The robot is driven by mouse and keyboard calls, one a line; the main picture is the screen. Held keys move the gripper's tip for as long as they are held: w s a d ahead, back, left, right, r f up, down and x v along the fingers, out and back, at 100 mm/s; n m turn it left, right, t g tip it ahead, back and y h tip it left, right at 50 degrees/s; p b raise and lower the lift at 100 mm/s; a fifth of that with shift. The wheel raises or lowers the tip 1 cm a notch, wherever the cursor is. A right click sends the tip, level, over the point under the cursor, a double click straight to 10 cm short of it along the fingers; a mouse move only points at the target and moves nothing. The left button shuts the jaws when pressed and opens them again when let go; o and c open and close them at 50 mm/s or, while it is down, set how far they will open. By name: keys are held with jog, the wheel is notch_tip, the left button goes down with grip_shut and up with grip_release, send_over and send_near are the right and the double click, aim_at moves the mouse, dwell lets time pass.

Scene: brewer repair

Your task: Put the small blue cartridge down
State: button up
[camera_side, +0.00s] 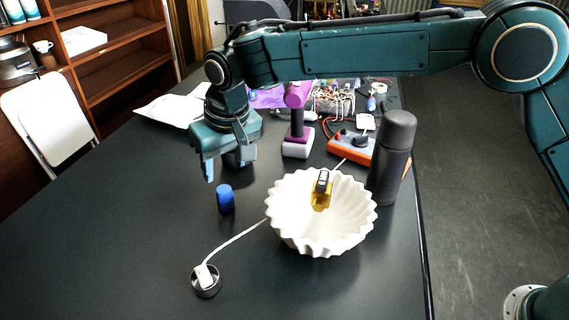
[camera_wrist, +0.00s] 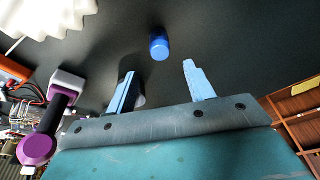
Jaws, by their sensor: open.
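The small blue cartridge (camera_side: 226,199) stands upright on the dark table, left of the white fluted bowl. In the wrist view the cartridge (camera_wrist: 159,45) lies beyond the fingertips, between their lines and apart from both. My gripper (camera_side: 228,168) is open and empty, above and slightly behind the cartridge in the side view. Its two light blue fingers also show spread apart in the wrist view (camera_wrist: 159,74).
A white fluted bowl (camera_side: 291,230) holds a yellow and black item (camera_side: 321,192). A dark bottle (camera_side: 391,158) stands right of it. A small round dark cup (camera_side: 206,285) with a white cable is in front. A purple and white tool (camera_side: 297,130) stands behind. The left table is clear.

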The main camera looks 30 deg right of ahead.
jog(key=shift+v, duration=0.85)
jog(key=s+d+r+t, duration=0.1)
jog(key=s+d+r, duration=0.45)
jog(key=d, duration=0.55)
jog(key=s+d+r, duration=0.5)
jog(key=d+r, duration=0.1)
jog(key=d, duration=0.4)
jog(key=s+d+f, duration=0.1)
jog(key=s+d, duration=0.3)
jog(key=s, duration=0.3)
jog(key=s+d+f+m+t, duration=0.1)
jog(key=s+d, duration=0.3)
jog(key=s, duration=0.4)
jog(key=s+d+f+m, duration=0.1)
jog(key=s+d+f, duration=0.1)
jog(key=s+d, duration=0.2)
jog(key=s, duration=0.3)
jog(key=shift+s+d+f+h, duration=0.2)
jog(key=shift+d+h, duration=0.1)
jog(key=shift+d, duration=0.1)
